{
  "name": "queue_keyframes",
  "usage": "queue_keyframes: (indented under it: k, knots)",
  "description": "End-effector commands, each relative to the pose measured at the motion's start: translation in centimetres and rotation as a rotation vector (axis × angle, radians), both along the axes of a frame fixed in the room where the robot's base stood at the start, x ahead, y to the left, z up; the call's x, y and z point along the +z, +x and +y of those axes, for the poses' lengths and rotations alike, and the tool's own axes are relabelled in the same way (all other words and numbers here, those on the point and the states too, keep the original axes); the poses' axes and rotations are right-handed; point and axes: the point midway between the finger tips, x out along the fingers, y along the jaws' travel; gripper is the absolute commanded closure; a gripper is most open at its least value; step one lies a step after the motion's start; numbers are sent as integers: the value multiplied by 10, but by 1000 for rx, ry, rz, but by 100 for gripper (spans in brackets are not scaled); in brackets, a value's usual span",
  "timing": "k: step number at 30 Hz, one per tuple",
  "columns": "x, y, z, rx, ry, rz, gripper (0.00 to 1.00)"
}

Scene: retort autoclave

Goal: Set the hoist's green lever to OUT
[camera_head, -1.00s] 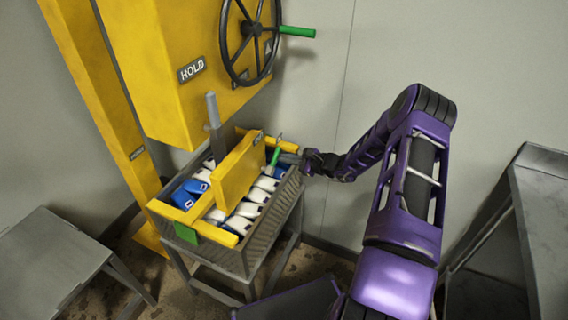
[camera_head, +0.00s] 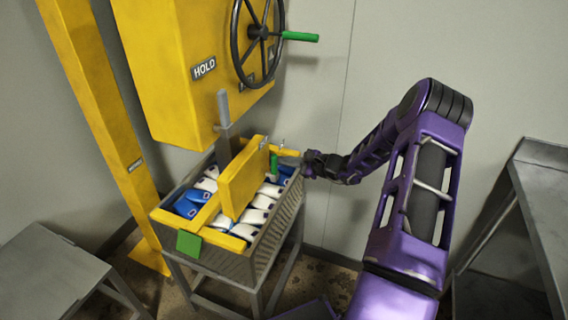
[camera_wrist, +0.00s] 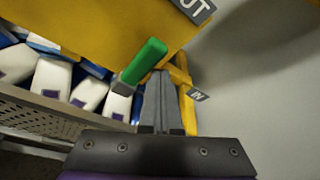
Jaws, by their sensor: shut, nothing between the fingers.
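The green lever (camera_head: 274,166) is on the yellow hoist box (camera_head: 243,180) over the basket in the head view. In the wrist view the lever (camera_wrist: 145,61) slants across the yellow face, between a partly cut-off sign ending in "UT" (camera_wrist: 195,8) and an "IN" sign (camera_wrist: 198,95). My gripper (camera_head: 308,163) is at the lever's right in the head view. In the wrist view my gripper (camera_wrist: 160,78) is shut and empty, its tips close to the lever's lower right side. I cannot tell whether they touch it.
A metal basket (camera_head: 236,262) of white and blue packs stands on a frame below the hoist. A yellow machine (camera_head: 175,90) with a "HOLD" sign and a black handwheel (camera_head: 256,38) is above. Grey tables (camera_head: 45,268) stand left and right (camera_head: 545,200).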

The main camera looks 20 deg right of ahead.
Motion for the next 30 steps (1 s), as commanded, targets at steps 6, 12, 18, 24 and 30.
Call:
queue_keyframes:
  k: [6, 12, 18, 24, 30]
  knots:
    - [1, -3, 3, 1, 1, 1, 100]
    - [2, -5, 5, 4, 2, 1, 100]
    - [2, -6, 7, 7, 4, 1, 100]
    - [2, -6, 8, 10, 5, 0, 100]
    - [2, -6, 7, 10, 5, 1, 100]
